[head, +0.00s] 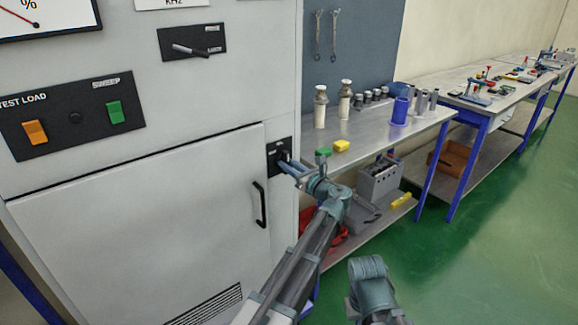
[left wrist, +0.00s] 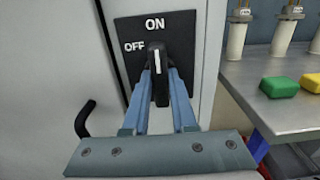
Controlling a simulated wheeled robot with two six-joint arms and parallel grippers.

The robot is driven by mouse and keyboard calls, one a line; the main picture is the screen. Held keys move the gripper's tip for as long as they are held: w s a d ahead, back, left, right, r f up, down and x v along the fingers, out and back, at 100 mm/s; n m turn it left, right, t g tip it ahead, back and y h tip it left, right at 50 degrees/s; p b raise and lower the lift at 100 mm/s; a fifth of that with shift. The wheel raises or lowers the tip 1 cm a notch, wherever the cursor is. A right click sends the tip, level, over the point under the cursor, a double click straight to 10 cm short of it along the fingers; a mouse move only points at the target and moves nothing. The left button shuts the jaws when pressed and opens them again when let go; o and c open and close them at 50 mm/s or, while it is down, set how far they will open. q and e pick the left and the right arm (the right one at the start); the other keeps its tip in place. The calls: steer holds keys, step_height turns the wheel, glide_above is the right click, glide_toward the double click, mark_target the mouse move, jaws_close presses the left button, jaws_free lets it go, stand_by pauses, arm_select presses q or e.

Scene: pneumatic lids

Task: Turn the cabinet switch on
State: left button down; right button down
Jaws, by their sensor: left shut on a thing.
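The cabinet switch is a black knob with a white pointer line on a black plate marked ON and OFF. The knob (left wrist: 158,68) shows in the left wrist view, its line pointing up toward ON, with OFF at the upper left. In the head view the switch plate (head: 273,153) sits on the right edge of the grey cabinet (head: 200,205). My left gripper (head: 287,166) is at the plate, its blue fingers (left wrist: 159,92) shut on the knob from both sides. The fingers partly hide the knob in the head view. My right gripper is not in view.
A black door handle (head: 260,204) is left of the switch. A metal workbench (head: 375,125) with bottles, a blue cup (head: 400,111) and green and yellow blocks stands close on the right. Part of my right arm shows below, over open green floor (head: 480,260).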

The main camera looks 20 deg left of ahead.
arm_select(q)
steer(key=shift+f, duration=0.1)
stand_by(0.3)
steer(key=c, duration=0.7)
jaws_free()
steer(key=shift+s, duration=0.1)
